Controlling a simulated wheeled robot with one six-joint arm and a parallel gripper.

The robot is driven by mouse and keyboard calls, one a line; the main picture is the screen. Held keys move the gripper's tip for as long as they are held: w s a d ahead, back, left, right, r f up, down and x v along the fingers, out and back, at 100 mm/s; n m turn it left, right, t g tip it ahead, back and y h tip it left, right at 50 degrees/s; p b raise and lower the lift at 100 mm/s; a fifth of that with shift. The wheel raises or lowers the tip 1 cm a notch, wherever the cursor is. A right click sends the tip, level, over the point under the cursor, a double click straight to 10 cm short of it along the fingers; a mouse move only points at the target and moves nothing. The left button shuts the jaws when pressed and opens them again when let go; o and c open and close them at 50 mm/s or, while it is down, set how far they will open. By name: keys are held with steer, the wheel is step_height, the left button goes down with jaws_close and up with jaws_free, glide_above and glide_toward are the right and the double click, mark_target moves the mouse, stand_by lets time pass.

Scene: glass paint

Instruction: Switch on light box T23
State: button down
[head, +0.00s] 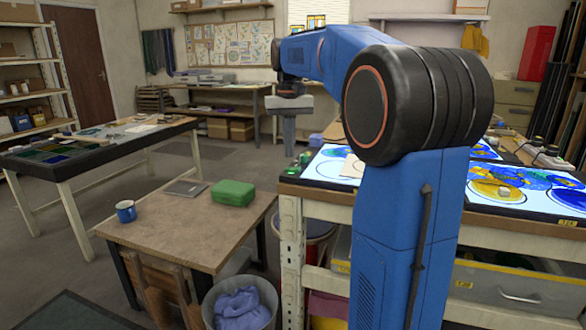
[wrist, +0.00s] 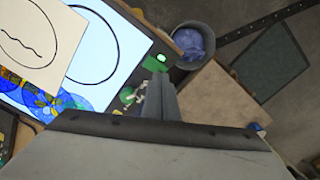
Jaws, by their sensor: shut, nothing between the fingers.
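A lit light box (head: 325,172) stands at the left end of the bench on the right. It also shows in the wrist view as a bright panel (wrist: 118,48) with a drawn black curve. A small bright green button (wrist: 161,58) sits at the panel's corner, just beyond my fingertips. I cannot tell whether they touch. My gripper (head: 289,150) is shut and empty and points down near this end of the bench; it also shows in the wrist view (wrist: 158,78). More lit light boxes (head: 518,202) lie to the right. No label reads clearly as T23.
A paper sheet (wrist: 40,40) and blue-yellow painted glass (wrist: 50,98) lie on the lit panel. A low brown table (head: 165,235) holds a blue mug (head: 126,211) and a green case (head: 233,193). A bin (head: 240,306) with blue cloth stands beside the bench.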

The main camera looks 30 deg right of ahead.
mark_target(289, 168)
step_height(289, 168, up, 4)
steer(key=shift+f, duration=0.2)
stand_by(0.3)
steer(key=shift+s, duration=0.1)
stand_by(0.4)
steer(key=s+a+f+n+t, duration=0.1)
steer(key=s+a+f, duration=0.35)
steer(key=s, duration=0.35)
steer(key=s+a+f+n+t, duration=0.1)
steer(key=s+a+f, duration=0.3)
steer(key=s+a, duration=0.3)
steer(key=s+a+f+n+t, duration=0.2)
steer(key=s+a+f, duration=0.2)
steer(key=s+f, duration=1.1)
steer(key=shift+a+f+t, duration=0.15)
steer(key=shift+f+t, duration=0.25)
steer(key=shift+f, duration=0.1)
